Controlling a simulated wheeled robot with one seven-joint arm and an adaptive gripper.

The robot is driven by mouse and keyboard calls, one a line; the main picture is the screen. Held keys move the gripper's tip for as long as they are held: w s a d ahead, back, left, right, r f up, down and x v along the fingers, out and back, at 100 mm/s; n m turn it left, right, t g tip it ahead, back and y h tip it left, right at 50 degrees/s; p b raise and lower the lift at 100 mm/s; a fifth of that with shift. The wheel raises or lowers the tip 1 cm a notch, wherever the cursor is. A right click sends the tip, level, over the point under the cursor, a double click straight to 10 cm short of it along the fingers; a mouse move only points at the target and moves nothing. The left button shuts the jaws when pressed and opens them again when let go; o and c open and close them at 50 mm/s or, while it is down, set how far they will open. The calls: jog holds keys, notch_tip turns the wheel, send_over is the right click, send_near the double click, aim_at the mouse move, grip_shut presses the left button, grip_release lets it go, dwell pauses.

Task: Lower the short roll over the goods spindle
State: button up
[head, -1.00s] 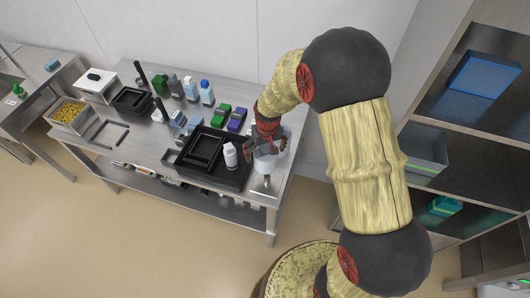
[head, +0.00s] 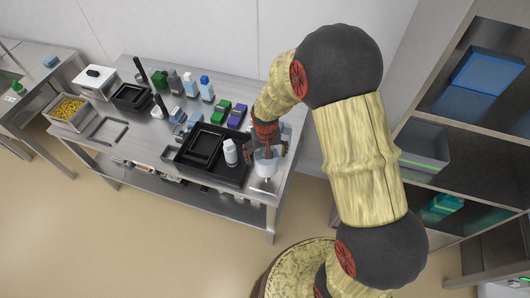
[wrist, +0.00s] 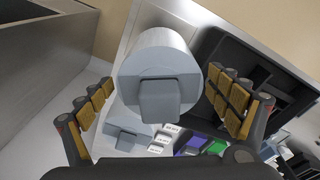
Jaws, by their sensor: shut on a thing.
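The short roll, a pale grey-white cylinder (head: 264,171), hangs below my gripper (head: 265,153) over the right front part of the steel table. In the wrist view the roll (wrist: 158,52) lies between the two padded fingers of my gripper (wrist: 165,100), with a darker grey block across its near end. My gripper is shut on the roll, though the contact at the pads is hard to see. The goods spindle cannot be made out; the roll and gripper cover the spot below.
Green (head: 220,112) and purple (head: 238,116) boxes lie behind. Several bottles stand further back. A shelf unit (head: 465,135) is at the right.

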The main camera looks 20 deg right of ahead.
jog(key=shift+s+d+m, duration=0.15)
jog(key=shift+s+m, duration=0.05)
jog(key=shift+m, duration=0.9)
jog(key=m, duration=0.3)
jog(key=shift+d, duration=0.2)
jog(key=shift+f+b, duration=1.75)
jog(key=shift+f, duration=1.55)
jog(key=shift+f+b, duration=0.8)
jog(key=shift+f, duration=0.15)
jog(key=shift+f+b, duration=0.15)
jog(key=shift+b, duration=0.15)
jog(key=o, duration=1.2)
jog(key=shift+s, duration=0.1)
